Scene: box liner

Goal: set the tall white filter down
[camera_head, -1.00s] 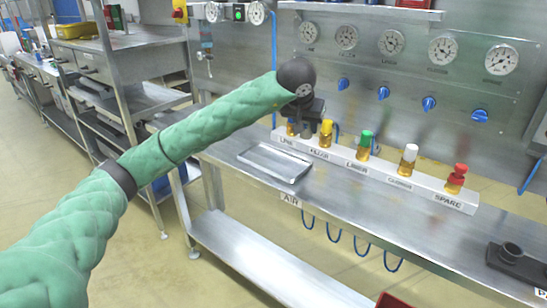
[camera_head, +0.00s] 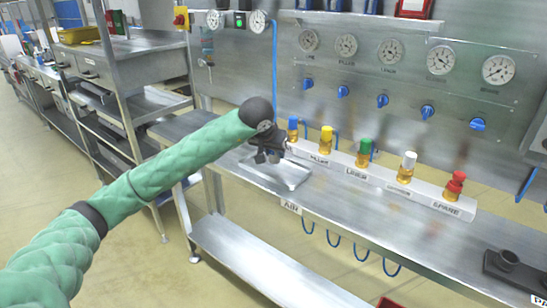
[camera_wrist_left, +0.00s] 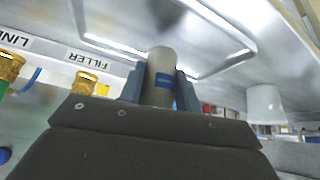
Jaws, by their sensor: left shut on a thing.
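My left gripper (camera_head: 266,157) is over the shallow metal tray (camera_head: 292,182) on the bench, beside the left end of the labelled rack. In the left wrist view its two blue-grey fingers (camera_wrist_left: 160,88) are shut on a pale grey-white cylinder with a blue label, which I take as the tall white filter (camera_wrist_left: 160,66). The tray (camera_wrist_left: 200,71) lies beyond the filter's end there. I cannot tell whether filter and tray touch. In the head view the filter is not clearly seen behind the dark gripper. My right gripper is not in view.
The white rack (camera_head: 375,178) holds several bottles with coloured caps, close to the right of my left gripper. Gauges and blue knobs line the back panel. A dark fixture (camera_head: 510,265) is at the bench's right end. Bare bench (camera_head: 345,205) lies in front of the rack.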

